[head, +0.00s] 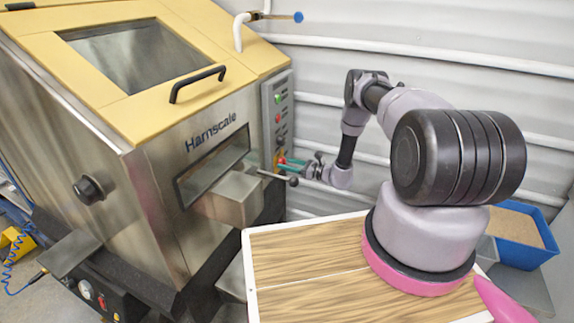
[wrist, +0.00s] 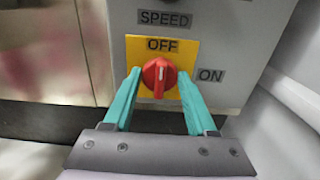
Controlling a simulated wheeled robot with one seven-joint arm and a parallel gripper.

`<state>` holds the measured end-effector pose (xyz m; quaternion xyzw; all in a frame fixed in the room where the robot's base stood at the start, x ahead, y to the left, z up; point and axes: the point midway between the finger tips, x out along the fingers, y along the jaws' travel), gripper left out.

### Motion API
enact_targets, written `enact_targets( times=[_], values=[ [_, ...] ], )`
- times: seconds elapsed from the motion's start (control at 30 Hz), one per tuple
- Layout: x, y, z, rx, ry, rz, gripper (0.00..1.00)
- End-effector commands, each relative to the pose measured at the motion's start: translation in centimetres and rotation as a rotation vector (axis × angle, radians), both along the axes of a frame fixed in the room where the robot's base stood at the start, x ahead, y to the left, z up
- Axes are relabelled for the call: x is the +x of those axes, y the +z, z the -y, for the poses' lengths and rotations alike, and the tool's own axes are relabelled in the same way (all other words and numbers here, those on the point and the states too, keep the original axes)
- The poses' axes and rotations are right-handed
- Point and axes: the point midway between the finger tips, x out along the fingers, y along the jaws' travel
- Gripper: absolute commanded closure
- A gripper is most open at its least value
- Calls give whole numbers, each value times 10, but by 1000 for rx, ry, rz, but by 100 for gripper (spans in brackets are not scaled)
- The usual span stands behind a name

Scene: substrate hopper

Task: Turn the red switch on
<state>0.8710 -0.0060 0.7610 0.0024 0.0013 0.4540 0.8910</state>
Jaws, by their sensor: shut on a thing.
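The red switch (wrist: 160,78) is a round knob on a yellow plate (wrist: 190,52). Its pale mark points up toward the OFF label (wrist: 162,45); the ON label (wrist: 210,76) is to the right. My gripper (wrist: 159,73) has its two teal fingers on the left and right sides of the knob and is shut on it. In the head view my gripper (head: 283,162) reaches the lower part of the control panel (head: 278,105) on the machine's right edge. The switch is hard to make out there.
The metal Harnscale hopper (head: 165,165) with a yellow top stands at left. A lever with a dark ball (head: 293,181) sticks out just below my gripper. A ribbed wall (head: 330,60) is behind my arm. A blue bin (head: 525,255) stands at right.

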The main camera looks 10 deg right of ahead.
Motion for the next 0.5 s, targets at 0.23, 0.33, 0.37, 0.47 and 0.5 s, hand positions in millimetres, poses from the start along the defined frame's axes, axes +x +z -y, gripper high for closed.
enact_targets(
  times=[0.23, 0.33, 0.37, 0.47, 0.5],
  values=[
    [0, 0, 1, 44, -2, -58, 98],
    [0, 0, 1, 80, -1, -108, 98],
    [0, 0, 1, 92, -2, -125, 98],
    [1, 0, 2, 141, -3, -192, 98],
    [1, 0, 2, 162, -3, -221, 98]
  ],
)
